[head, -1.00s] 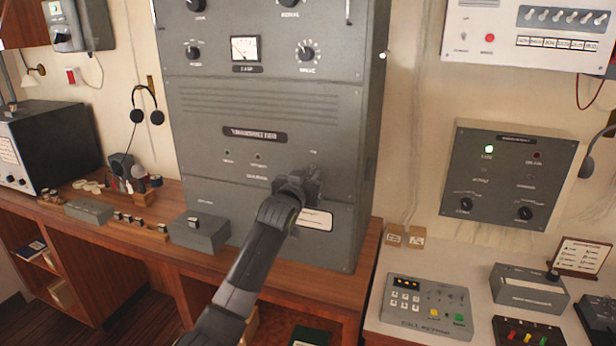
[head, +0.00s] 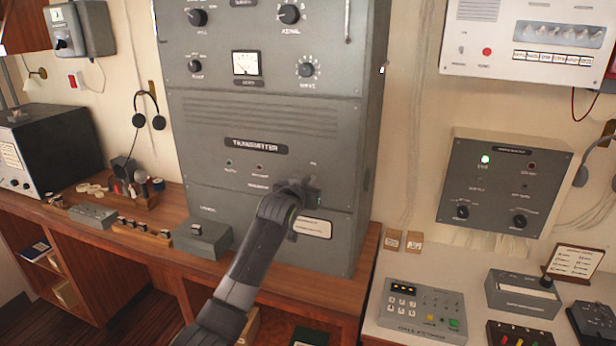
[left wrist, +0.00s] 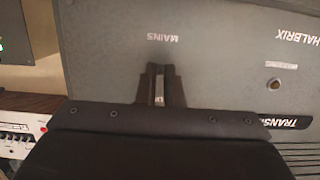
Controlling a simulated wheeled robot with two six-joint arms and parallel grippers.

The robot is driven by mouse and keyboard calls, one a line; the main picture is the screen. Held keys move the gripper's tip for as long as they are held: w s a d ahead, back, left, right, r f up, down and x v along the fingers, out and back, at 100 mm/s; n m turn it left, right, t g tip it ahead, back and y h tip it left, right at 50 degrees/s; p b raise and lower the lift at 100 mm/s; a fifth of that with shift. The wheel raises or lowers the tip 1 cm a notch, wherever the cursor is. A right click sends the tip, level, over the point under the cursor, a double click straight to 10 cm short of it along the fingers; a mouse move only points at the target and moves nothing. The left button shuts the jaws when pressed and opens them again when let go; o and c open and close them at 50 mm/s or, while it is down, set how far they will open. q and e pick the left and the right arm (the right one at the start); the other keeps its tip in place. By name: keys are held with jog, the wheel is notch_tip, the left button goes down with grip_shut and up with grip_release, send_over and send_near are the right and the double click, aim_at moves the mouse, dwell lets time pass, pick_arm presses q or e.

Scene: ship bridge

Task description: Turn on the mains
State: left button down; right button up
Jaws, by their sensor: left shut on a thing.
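The grey transmitter cabinet (head: 262,110) stands in the middle of the head view. My left gripper (head: 312,188) is at the right part of its lower front panel, just below a small label. In the left wrist view the label reads MAINS (left wrist: 162,38), upside down. There my left gripper (left wrist: 159,88) is shut on the mains switch (left wrist: 159,92), a small pale lever between the fingers. The fingers hide most of the switch, so its position is unclear. Two small indicators left of the gripper look dark in the head view. My right gripper is not in view.
A wooden desk (head: 300,283) runs under the cabinet, with a small grey box (head: 203,240) at its left. A wall box (head: 502,180) with a lit green lamp hangs to the right. Below it a pale counter holds a keypad unit (head: 422,305).

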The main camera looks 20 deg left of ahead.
pick_arm(q)
jog(key=r+g, duration=0.1)
jog(key=g, duration=0.3)
jog(key=r+g+p, duration=0.1)
jog(key=g, duration=0.2)
jog(key=shift+w+r, duration=0.35)
jog(key=shift+w, duration=0.05)
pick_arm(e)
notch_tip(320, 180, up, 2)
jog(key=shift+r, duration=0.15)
pick_arm(q)
jog(key=shift+g, duration=0.3)
jog(key=c, duration=1.6)
grip_release()
jog(key=shift+w, duration=0.1)
jog(key=shift+o, duration=0.2)
